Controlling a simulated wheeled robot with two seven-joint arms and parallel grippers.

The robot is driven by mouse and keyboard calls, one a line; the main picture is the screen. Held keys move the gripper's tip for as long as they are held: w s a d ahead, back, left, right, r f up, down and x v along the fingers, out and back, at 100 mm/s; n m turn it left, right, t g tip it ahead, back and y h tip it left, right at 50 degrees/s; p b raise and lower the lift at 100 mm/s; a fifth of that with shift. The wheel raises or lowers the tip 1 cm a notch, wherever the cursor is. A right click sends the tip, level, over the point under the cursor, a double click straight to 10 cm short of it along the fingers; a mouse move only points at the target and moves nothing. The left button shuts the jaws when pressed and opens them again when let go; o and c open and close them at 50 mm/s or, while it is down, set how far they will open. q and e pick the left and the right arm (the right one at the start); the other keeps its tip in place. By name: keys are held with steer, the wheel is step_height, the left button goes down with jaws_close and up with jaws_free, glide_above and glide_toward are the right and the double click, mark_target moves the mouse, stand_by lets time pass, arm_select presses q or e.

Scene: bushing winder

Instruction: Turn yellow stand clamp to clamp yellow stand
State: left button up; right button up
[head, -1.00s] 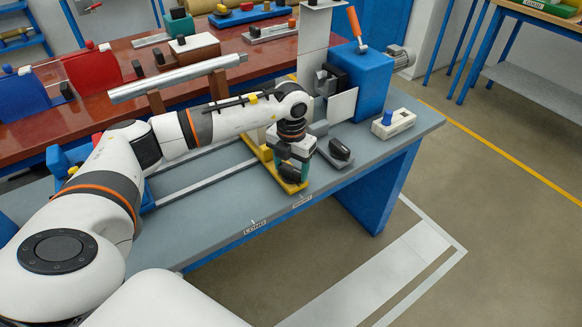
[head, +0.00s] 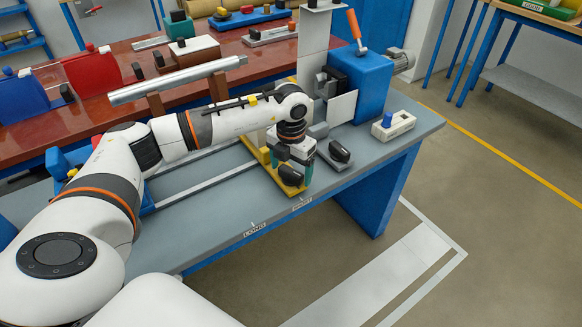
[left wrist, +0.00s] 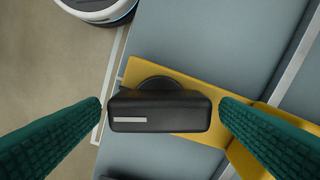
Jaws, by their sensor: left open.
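The yellow stand (head: 303,188) sits on the near edge of the grey bench; its yellow base also shows in the left wrist view (left wrist: 190,85). Its clamp is a black bar-shaped handle (head: 291,176) on a round black base. In the left wrist view the clamp handle (left wrist: 160,112) lies crosswise between my fingers, with a gap at each end. My left gripper (head: 293,165) points down over the clamp; its green fingers (left wrist: 160,104) are open. My arm hides part of the stand. My right gripper is not in view.
A similar black clamp on a grey stand (head: 338,153) stands close to the right of my gripper. A blue machine (head: 362,85) with an orange lever is behind it. A white box (head: 394,125) with a blue knob sits at the right. Rails (head: 205,183) run along the grey bench (head: 225,215).

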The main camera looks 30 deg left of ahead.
mark_target(291, 171)
arm_select(q)
step_height(291, 171, up, 12)
steer(key=shift+b, duration=0.3)
steer(key=shift+s+f, duration=0.1)
stand_by(0.7)
